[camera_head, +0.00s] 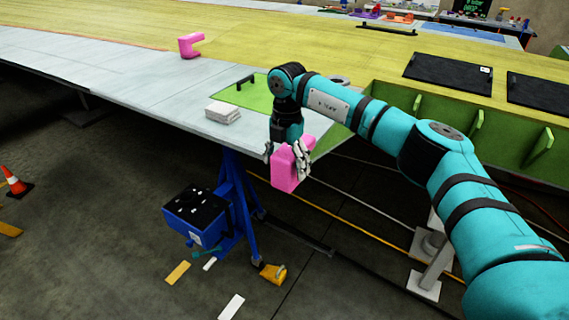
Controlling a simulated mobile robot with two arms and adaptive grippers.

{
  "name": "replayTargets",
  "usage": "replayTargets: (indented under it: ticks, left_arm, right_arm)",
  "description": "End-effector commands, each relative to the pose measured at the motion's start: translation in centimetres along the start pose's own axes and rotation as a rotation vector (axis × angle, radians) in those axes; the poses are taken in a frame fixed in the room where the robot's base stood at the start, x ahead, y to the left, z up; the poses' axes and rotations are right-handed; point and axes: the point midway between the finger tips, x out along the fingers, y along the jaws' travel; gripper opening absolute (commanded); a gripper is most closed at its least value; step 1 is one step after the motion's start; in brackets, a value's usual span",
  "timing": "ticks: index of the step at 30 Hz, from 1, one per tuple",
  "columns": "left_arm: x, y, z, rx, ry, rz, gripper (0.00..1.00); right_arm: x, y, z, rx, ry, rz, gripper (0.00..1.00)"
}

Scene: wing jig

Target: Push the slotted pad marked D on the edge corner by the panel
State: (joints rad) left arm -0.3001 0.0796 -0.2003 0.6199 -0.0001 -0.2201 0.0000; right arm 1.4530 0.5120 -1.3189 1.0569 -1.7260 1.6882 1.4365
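My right gripper (285,153) points down, with its fingers closed on both sides of a pink slotted pad (284,178). The pad is at the front corner of the wing's grey edge (225,133). Whether the pad's slot is around the edge or just beside it I cannot tell, because the fingers hide part of it. No letter D is readable on it. The green panel (255,97) with a black handle lies on the wing just behind the gripper. My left gripper is not in view.
Another pink slotted pad (190,46) sits on the wing edge farther left. A stack of white cloths (222,112) lies near the corner. Below stand a blue support (232,190) and a blue box (195,212). Green ribs (475,135) are at the right.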

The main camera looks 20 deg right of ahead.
Motion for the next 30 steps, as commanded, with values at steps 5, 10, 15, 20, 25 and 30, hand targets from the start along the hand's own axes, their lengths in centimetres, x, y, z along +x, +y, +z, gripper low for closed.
replayTargets:
  ticks: [5,10,15,20,25,30]
  left_arm:
    - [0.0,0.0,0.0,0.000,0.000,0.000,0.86]
    - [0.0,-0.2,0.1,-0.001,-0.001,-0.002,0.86]
    - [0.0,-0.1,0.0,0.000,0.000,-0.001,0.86]
    - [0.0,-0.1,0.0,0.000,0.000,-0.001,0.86]
    - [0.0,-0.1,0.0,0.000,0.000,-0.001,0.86]
    - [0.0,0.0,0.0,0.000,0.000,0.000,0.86]
  right_arm:
    - [0.1,0.0,-0.1,-0.002,0.002,-0.001,0.88]
    - [-0.3,0.1,-0.2,-0.002,0.003,-0.001,0.88]
    - [-2.7,0.1,-0.1,-0.002,0.002,0.002,0.88]
    - [-6.3,0.1,-0.1,-0.001,0.000,0.003,0.88]
    - [-9.5,0.1,0.0,-0.001,0.002,0.001,0.88]
    - [-11.4,0.0,0.0,-0.001,0.002,0.000,0.88]
